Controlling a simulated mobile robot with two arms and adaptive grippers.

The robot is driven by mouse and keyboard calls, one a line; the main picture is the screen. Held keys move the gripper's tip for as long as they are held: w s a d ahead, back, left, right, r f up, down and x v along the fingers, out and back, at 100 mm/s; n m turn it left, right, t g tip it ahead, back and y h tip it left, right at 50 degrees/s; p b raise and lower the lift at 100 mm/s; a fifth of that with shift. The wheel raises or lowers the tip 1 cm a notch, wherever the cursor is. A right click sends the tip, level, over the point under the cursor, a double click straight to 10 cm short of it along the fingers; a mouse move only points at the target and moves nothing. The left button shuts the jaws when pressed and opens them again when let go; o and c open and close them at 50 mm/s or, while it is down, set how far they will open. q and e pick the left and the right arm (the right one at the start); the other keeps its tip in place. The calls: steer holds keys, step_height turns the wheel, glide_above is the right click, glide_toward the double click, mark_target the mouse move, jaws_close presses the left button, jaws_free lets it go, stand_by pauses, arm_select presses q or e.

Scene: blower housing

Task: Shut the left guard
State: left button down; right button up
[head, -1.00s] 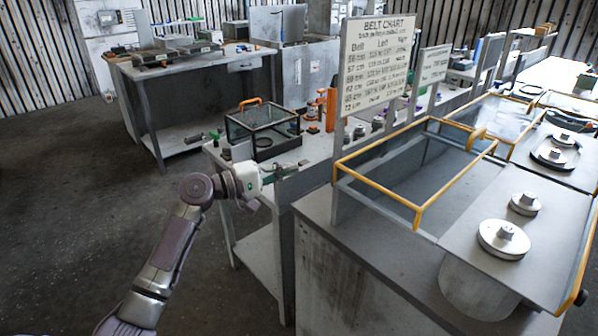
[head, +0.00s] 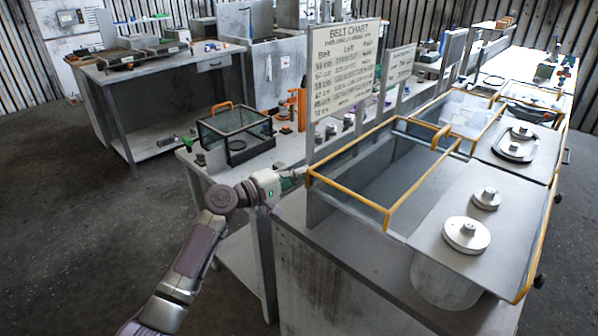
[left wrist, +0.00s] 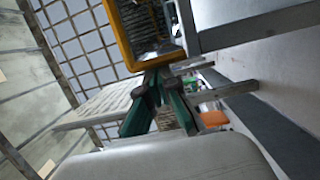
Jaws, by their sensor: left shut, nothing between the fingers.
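The nearest guard, a yellow-framed cover with clear panels (head: 349,195), stands open to the left of two bare pulleys (head: 466,236). I cannot tell from the pictures alone whether this is the one called left. My left gripper (head: 302,172) is shut and empty at the guard's near left corner. In the left wrist view, the green fingers (left wrist: 158,80) are together just below the yellow frame (left wrist: 122,45). Whether they touch it I cannot tell. My right gripper is not in view.
A belt chart board (head: 343,68) stands just behind the guard. A glass-sided box with an orange handle (head: 236,130) sits on the bench to the left. More yellow-framed guards (head: 470,112) lie farther back. The floor at left is clear.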

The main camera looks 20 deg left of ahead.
arm_select(q)
steer(key=s+d+p, duration=0.4)
steer(key=d+p, duration=0.1)
steer(key=d, duration=0.7)
steer(key=s+d+p, duration=0.5)
steer(key=d, duration=0.7)
steer(key=shift+d, duration=0.15)
